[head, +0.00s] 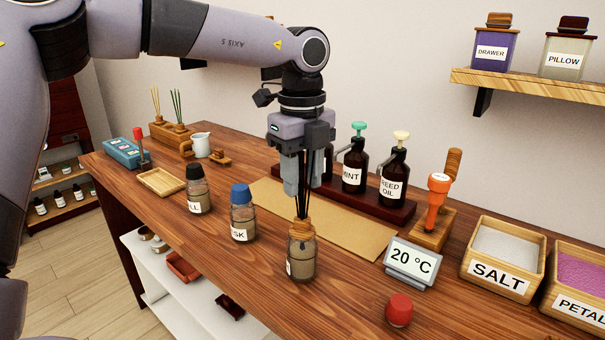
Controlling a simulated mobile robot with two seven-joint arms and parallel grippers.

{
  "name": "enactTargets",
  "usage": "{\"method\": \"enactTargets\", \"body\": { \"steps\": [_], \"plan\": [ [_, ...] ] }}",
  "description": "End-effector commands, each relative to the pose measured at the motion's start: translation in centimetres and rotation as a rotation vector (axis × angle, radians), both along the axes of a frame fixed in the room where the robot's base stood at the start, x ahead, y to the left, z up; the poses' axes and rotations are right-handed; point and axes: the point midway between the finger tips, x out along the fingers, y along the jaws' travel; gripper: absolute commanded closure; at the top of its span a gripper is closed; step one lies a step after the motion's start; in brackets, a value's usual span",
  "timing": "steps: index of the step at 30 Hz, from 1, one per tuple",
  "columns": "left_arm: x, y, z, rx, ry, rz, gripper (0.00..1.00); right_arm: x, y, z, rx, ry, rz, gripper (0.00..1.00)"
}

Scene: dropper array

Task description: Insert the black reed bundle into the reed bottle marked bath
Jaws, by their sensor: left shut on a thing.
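The black reed bundle (302,200) hangs nearly upright from my left gripper (304,184), whose fingers are shut on it. Its lower end meets the wooden neck piece of an uncapped glass bottle (302,262) at the front middle of the table. I cannot tell how far the reeds reach inside. The label on this bottle is turned to the left and cannot be read. Two capped bottles stand to its left: one with a blue cap (242,215), its label ending in "SK", and one with a black cap (197,190), its label partly hidden. My right gripper is not in view.
A red cap (399,310) lies at the front. A temperature display (410,262) and an orange-handled stamp (436,205) stand to the right. Dark pump bottles (393,178) stand behind the gripper. A salt box (503,265) is at far right. The tan mat (350,236) has free room.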

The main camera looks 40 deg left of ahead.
Motion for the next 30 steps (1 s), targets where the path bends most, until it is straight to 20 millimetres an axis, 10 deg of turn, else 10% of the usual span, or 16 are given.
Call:
{"method": "enactTargets", "body": {
  "steps": [2,3,6,17,30],
  "plan": [
    [0.0,0.0,0.0,0.0,0.001,0.0,0.88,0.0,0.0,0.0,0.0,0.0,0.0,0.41],
    [0.0,0.0,0.0,0.0,0.001,0.0,0.58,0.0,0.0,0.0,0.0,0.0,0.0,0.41],
    [0.0,0.0,0.0,0.0,0.001,0.0,0.31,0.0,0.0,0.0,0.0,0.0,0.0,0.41],
    [0.0,0.0,0.7,0.0,-0.001,0.0,0.31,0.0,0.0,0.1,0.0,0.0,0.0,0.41],
    [0.0,0.0,6.8,0.0,0.0,0.0,0.31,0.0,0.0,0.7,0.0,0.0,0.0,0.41]
  ]
}}
